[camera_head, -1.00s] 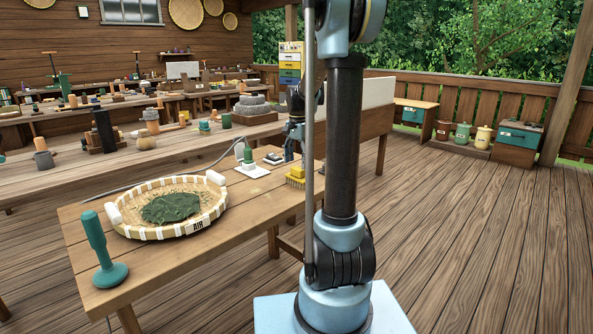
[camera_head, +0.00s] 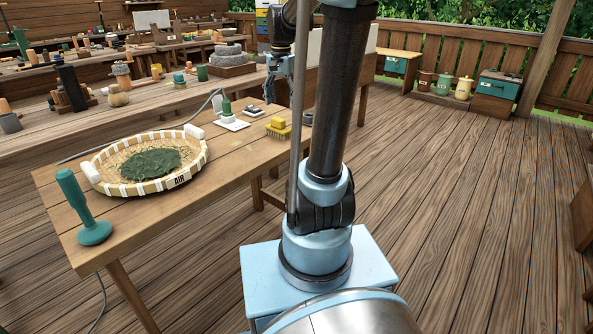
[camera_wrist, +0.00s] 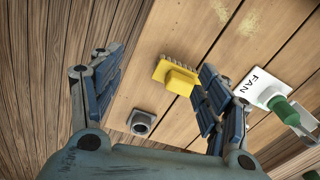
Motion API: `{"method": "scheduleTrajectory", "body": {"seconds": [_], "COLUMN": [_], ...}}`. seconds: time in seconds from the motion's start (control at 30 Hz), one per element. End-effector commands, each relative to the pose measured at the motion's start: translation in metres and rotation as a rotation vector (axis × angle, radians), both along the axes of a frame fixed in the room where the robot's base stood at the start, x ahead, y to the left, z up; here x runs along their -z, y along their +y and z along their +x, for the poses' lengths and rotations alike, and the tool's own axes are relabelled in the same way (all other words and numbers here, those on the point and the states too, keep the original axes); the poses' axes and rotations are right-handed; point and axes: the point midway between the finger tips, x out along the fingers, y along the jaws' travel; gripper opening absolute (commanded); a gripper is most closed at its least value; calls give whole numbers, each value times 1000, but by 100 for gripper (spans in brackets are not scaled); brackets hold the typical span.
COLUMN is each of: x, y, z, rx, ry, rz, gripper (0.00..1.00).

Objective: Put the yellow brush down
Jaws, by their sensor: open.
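The yellow brush (camera_head: 278,128) rests on the wooden table (camera_head: 235,165), near its right edge. In the wrist view the brush (camera_wrist: 180,80) lies with its bristle row along the upper side, closer to the right finger. My gripper (camera_wrist: 152,92) is open and empty, its dark blue fingers spread to either side. In the head view my gripper (camera_head: 274,82) hangs above the brush, apart from it, partly hidden behind my arm.
A green-handled item on a white FAN plate (camera_wrist: 268,86) stands right of the brush. A small grey square piece (camera_wrist: 142,122) lies nearby. A round woven tray (camera_head: 195,172) with green leaves and a green stamp-like tool (camera_head: 95,232) occupy the table's left part.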

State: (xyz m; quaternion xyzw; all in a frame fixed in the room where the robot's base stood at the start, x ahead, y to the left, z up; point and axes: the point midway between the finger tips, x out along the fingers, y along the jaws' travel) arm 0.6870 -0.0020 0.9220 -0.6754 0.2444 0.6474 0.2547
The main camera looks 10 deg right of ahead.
Motion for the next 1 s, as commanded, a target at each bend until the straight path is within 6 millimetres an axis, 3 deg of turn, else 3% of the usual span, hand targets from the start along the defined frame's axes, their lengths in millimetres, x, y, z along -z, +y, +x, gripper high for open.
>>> {"method": "scheduleTrajectory", "body": {"seconds": [0.1, 0.37, 0.6, 0.8, 1.0], "x": [8, 37, 76, 116, 148], "y": [0, 0, 0, 0, 1], "z": [-38, -113, -175, -220, -247], "rx": [-85, -277, -455, -598, -701], "ry": [-19, -57, -92, -119, -138], "rz": [-4, -21, -42, -64, -82], "gripper": [70, 70, 70, 70, 70]}}
